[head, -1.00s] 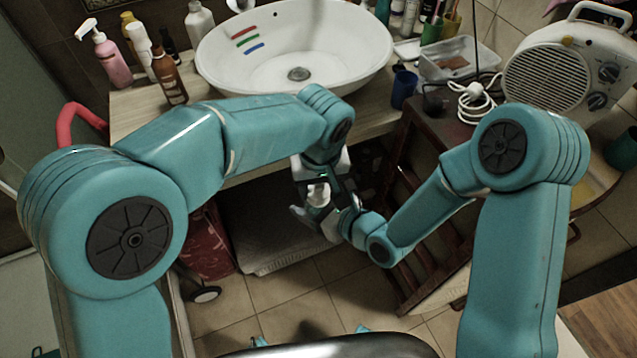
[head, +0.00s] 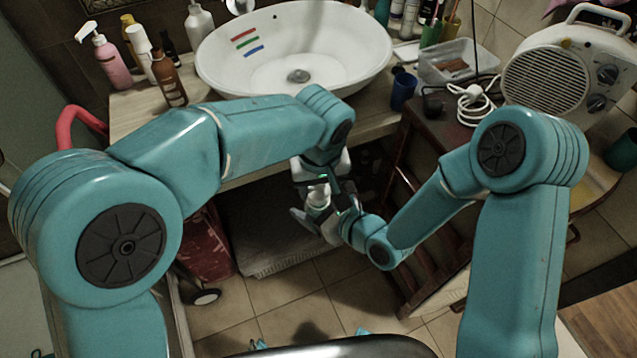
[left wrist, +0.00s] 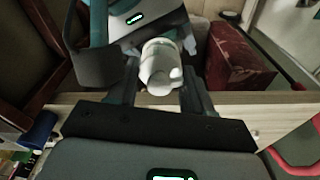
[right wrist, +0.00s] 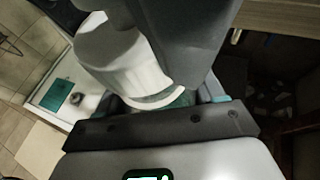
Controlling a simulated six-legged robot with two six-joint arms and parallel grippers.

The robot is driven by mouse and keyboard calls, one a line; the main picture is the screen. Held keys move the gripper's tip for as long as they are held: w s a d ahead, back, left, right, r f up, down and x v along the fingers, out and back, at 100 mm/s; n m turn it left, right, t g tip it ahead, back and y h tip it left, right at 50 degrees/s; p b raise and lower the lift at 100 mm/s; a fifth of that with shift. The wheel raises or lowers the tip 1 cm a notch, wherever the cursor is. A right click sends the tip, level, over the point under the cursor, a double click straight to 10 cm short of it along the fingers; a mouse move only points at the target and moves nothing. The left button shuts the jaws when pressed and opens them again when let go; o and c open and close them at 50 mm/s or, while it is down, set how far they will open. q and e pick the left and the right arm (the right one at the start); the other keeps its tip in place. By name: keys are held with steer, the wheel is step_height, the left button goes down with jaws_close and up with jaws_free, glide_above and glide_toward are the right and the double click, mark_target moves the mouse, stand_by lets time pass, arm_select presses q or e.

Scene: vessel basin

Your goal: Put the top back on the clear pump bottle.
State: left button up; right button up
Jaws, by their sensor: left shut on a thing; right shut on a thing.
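The white pump top (left wrist: 160,62) is between the two fingers of my left gripper (left wrist: 160,80), which is shut on it. In the right wrist view the top (right wrist: 115,55) looms large and tilted, with a pale rim at its lower end. My right gripper (right wrist: 165,100) is shut close below that rim. A greenish patch (right wrist: 182,101) shows there, probably the clear bottle, mostly hidden by the top and my left finger. In the head view both grippers meet below the counter's front edge, around the white top (head: 318,195). I cannot tell whether top and bottle touch.
The white basin (head: 225,70) stands on the wooden counter (head: 130,125), with several bottles at its left, including a pink pump bottle (head: 112,62). A blue cup (head: 403,92) and a heater (head: 545,75) are at the right. A dark red box (left wrist: 235,62) stands near the grippers.

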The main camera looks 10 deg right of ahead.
arm_select(q)
steer(key=shift+f, duration=1.05)
stand_by(0.5)
steer(key=shift+a, duration=0.1)
steer(key=shift+r, duration=0.5)
steer(key=shift+r, duration=0.55)
stand_by(0.5)
steer(key=shift+f, duration=1)
stand_by(0.5)
steer(key=o, duration=0.7)
steer(key=shift+c, duration=0.2)
steer(key=shift+o, duration=1.3)
step_height(320, 180, up, 8)
steer(key=n, duration=0.3)
steer(key=n+g, duration=0.1)
steer(key=n, duration=0.3)
steer(key=shift+w+g, duration=0.15)
steer(key=shift+g, duration=0.15)
